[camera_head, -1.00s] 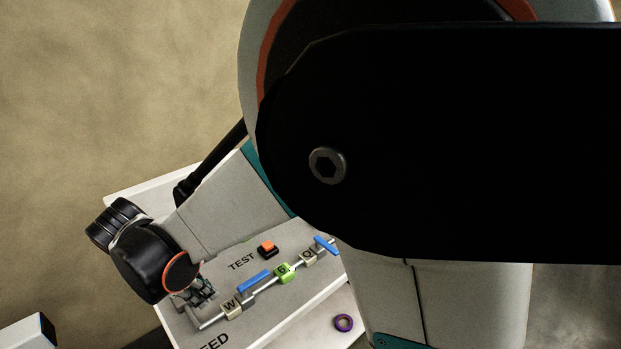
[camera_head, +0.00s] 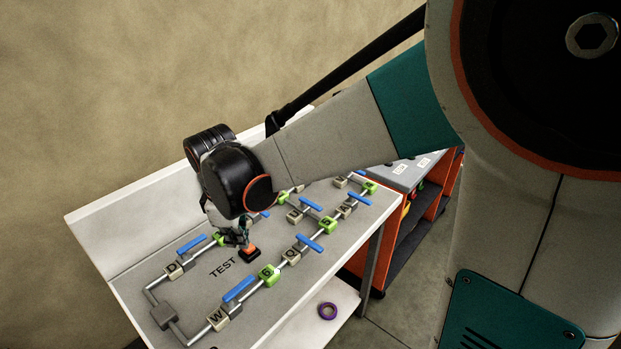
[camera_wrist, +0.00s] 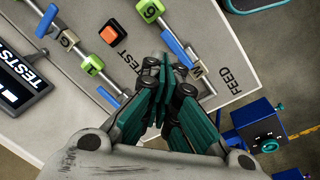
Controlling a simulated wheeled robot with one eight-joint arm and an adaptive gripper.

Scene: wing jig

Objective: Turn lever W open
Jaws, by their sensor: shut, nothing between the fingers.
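Lever W is a blue handle (camera_head: 239,288) on the grey block marked W (camera_head: 218,318), at the front left of the panel. The handle lies roughly along its pipe, towards a green block (camera_head: 269,274). In the wrist view the blue handle (camera_wrist: 174,48) and W block (camera_wrist: 197,70) show just beyond my fingers, partly covered by them. My gripper (camera_head: 243,243) is shut and empty. In the head view it appears beside the orange TEST button (camera_head: 249,252), apart from lever W. The wrist view also shows my closed fingers (camera_wrist: 165,72); their height above the panel is unclear.
An orange cart (camera_head: 400,215) stands right of the bench. Floor lies open in front.

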